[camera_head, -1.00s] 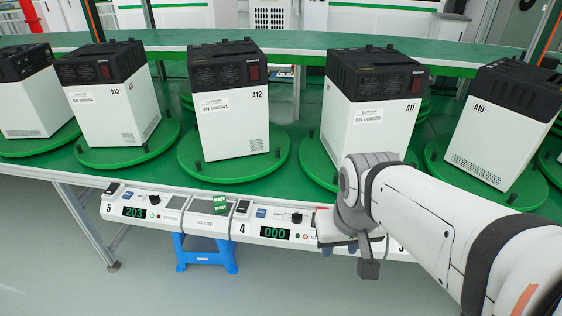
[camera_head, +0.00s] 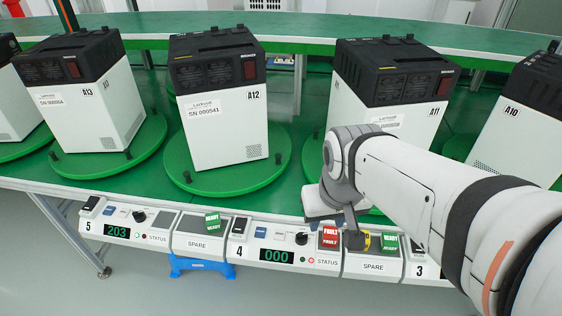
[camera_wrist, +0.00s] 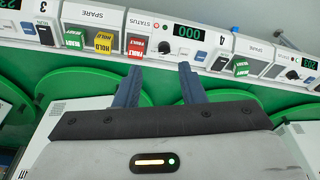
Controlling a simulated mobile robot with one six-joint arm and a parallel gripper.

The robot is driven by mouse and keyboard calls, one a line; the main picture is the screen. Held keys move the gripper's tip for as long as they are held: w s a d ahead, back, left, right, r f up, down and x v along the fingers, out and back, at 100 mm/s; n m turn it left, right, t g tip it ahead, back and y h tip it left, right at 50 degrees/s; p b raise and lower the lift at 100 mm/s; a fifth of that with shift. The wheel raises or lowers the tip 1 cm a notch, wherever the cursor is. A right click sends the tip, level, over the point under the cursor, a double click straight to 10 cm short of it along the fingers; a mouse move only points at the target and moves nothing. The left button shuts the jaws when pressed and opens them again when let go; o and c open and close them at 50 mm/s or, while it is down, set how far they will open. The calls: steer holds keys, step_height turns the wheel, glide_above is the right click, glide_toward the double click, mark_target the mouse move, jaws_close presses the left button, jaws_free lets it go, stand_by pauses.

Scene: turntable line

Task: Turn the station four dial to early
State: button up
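The station four panel (camera_head: 262,255) is on the front rail, marked 4, with a green 000 display (camera_head: 277,256). Its black dial (camera_head: 301,238) stands above and right of the display; its setting is too small to read. The dial also shows in the wrist view (camera_wrist: 166,47), where the panel appears upside down. My gripper (camera_wrist: 160,66) is open and empty, its two dark blue fingers apart and pointing toward the panel, with the dial beyond the gap between the tips. In the head view my arm comes from the right, and the fingertips cannot be made out clearly.
A red FAULT block (camera_head: 329,237) stands just right of the dial. A yellow HOLD block (camera_wrist: 104,41) and a green READY block (camera_head: 389,243) are on the spare panel beyond. Another READY block (camera_head: 212,222) is on the left. Black-and-white machine A12 (camera_head: 222,130) stands on a green turntable behind.

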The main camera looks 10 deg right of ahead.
steer(key=shift+o, duration=0.7)
steer(key=shift+w, duration=0.1)
steer(key=g+b, duration=0.3)
steer(key=b, duration=0.4)
glide_above(302, 235)
steer(key=shift+n, duration=0.3)
step_height(302, 235, down, 18)
step_height(302, 235, down, 8)
steer(key=shift+r+b, duration=0.2)
steer(key=shift+b, duration=0.25)
